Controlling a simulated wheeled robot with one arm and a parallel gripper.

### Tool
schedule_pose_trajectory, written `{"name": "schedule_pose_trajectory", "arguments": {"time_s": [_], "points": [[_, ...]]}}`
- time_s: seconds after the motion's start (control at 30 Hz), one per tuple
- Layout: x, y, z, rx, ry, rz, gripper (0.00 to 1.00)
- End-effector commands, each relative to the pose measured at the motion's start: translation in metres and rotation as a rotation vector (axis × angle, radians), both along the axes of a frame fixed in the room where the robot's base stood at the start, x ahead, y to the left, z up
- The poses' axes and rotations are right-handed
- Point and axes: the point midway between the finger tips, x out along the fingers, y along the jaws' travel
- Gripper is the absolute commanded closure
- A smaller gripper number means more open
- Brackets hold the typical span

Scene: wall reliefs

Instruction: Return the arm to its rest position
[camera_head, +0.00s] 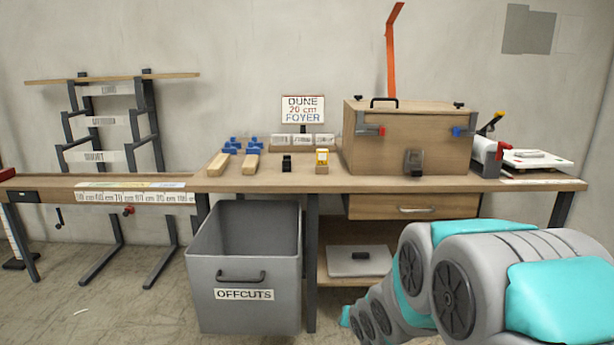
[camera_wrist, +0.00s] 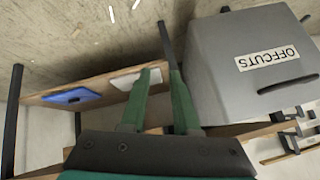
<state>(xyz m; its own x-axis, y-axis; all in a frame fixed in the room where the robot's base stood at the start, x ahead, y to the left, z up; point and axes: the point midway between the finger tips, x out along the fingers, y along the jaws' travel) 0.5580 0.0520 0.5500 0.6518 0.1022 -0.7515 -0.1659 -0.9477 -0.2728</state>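My arm (camera_head: 500,275) shows at the lower right of the head view, grey and teal, bent low in front of the bench; its far end runs down to the lower edge of the picture. My gripper is not clearly seen in the head view. In the wrist view my gripper (camera_wrist: 158,85) shows two green fingers with a gap between them, and nothing is held. Beyond the fingers are the bench's lower shelf and the grey OFFCUTS bin, tilted in this view.
The OFFCUTS bin (camera_head: 245,308) stands on the floor left of my arm. The bench (camera_head: 390,184) carries a wooden box (camera_head: 390,137), blue-topped blocks (camera_head: 228,146) and a sign (camera_head: 303,109). A lower shelf (camera_wrist: 100,92) holds a blue item (camera_wrist: 72,97) and a white one (camera_wrist: 134,78). Floor at left is largely clear.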

Motion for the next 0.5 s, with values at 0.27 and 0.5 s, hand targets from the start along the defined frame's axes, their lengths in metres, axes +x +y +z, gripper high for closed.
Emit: {"name": "schedule_pose_trajectory", "arguments": {"time_s": [0.27, 0.5], "points": [[-0.118, -0.056, 0.02, -0.193, 0.303, 0.012, 0.71], [-0.245, -0.067, 0.039, -0.235, 0.597, 0.11, 0.71]]}}
